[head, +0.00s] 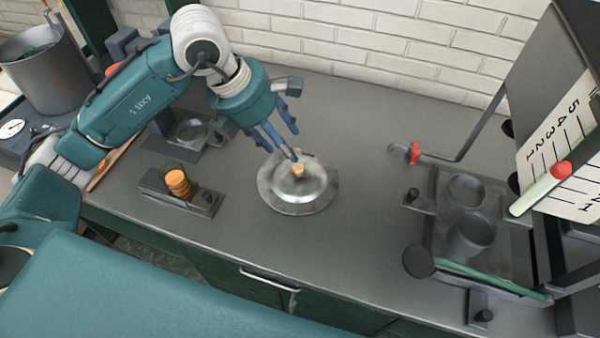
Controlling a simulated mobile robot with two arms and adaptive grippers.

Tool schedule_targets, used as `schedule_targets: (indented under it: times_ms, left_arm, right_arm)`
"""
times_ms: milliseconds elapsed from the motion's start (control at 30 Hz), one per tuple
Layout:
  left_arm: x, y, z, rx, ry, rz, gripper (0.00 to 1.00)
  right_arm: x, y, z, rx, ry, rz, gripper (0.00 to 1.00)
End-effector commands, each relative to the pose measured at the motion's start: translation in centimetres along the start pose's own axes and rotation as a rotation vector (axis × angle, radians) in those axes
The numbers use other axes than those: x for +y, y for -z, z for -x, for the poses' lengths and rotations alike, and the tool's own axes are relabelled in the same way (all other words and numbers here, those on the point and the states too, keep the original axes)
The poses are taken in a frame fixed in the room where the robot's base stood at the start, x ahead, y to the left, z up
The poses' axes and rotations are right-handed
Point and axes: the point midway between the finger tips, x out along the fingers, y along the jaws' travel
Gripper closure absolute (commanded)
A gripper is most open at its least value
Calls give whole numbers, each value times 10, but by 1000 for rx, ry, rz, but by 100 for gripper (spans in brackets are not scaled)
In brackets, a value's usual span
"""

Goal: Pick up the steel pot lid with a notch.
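The round steel pot lid (284,187) with a small tan knob (298,171) lies near the middle of the grey counter. It seems to rest on a wider flat round plate or rim (300,208). I cannot make out a notch at this size. My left gripper (283,146) is just above and behind the lid, with its blue fingers spread apart. One dark fingertip comes down close to the knob; I cannot tell whether it touches. Nothing is seen held. My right gripper is not in view.
A small holder (150,183) with stacked orange discs (177,184) stands left of the lid. A metal pot (45,65) is at the far left. A rack with a steel cup (470,234) and a red-handled crank (414,153) stand right. The counter between is clear.

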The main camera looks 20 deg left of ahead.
Motion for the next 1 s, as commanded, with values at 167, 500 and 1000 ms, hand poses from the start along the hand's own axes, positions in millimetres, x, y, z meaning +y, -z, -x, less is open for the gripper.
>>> schedule_targets:
  times_ms: [167,500,1000]
  left_arm:
    - [2,5,-25,18,-8,3,54]
    - [3,6,-58,15,-6,2,54]
    - [5,11,-105,12,-9,-1,54]
  right_arm:
    - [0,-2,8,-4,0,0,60]
    - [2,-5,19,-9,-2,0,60]
    - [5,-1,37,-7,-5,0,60]
